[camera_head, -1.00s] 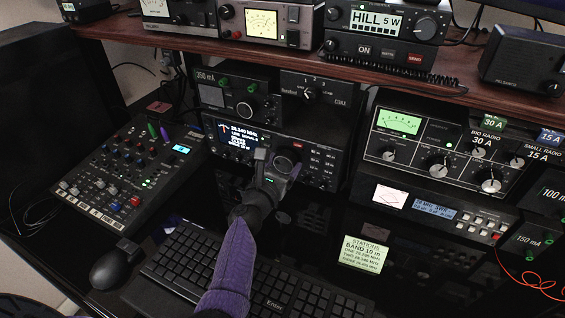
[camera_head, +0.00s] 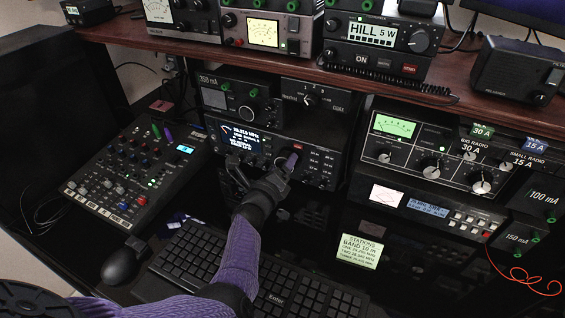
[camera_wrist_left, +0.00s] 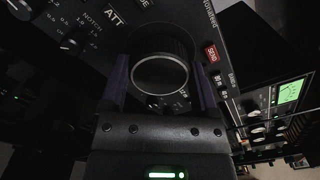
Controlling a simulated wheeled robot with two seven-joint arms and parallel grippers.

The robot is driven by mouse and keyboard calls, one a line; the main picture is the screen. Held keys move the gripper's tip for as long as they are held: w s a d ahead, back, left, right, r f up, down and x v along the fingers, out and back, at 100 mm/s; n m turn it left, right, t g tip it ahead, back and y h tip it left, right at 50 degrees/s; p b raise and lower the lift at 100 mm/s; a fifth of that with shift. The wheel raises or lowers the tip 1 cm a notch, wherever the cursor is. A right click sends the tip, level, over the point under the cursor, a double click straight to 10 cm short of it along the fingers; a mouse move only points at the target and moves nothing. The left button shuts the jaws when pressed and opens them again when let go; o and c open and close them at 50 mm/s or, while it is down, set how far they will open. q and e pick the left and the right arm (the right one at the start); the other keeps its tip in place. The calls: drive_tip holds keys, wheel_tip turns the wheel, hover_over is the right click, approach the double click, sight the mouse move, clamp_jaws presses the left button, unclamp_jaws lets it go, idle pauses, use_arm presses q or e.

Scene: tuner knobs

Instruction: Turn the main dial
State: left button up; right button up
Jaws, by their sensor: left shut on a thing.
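The main dial (camera_wrist_left: 160,73) is a round black knob with a pale rim on the radio's front panel. In the left wrist view it sits between the two purple fingers of my left gripper (camera_wrist_left: 162,88). The fingers are shut on its sides. In the head view my left gripper (camera_head: 284,166) reaches the right half of the radio (camera_head: 325,164) and mostly hides the dial. The gripper is tilted there. The radio's lit display (camera_head: 240,136) shows a frequency in MHz, too small to read surely. My right gripper is not in view.
A red SEND button (camera_wrist_left: 211,53) lies close right of the dial. A keyboard (camera_head: 300,296) lies below my forearm. A mixer (camera_head: 135,172) stands left, a tuner unit (camera_head: 420,152) right. A shelf (camera_head: 300,68) with more radios hangs above.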

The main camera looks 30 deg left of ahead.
use_arm(q)
drive_tip(key=shift+n, duration=1)
drive_tip(key=n+p, duration=0.1)
drive_tip(key=n, duration=0.1)
drive_tip(key=shift+n, duration=0.3)
drive_tip(key=n+p, duration=0.1)
drive_tip(key=n, duration=0.4)
drive_tip(key=shift+f, duration=0.15)
drive_tip(key=shift+n, duration=0.9)
drive_tip(key=shift+p, duration=0.3)
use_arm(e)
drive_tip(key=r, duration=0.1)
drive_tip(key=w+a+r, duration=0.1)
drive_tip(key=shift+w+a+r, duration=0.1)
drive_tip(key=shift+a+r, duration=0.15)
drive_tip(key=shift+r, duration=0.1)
use_arm(q)
drive_tip(key=shift+n, duration=0.3)
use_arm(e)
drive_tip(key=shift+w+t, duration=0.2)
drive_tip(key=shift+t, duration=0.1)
use_arm(q)
drive_tip(key=o, duration=1.1)
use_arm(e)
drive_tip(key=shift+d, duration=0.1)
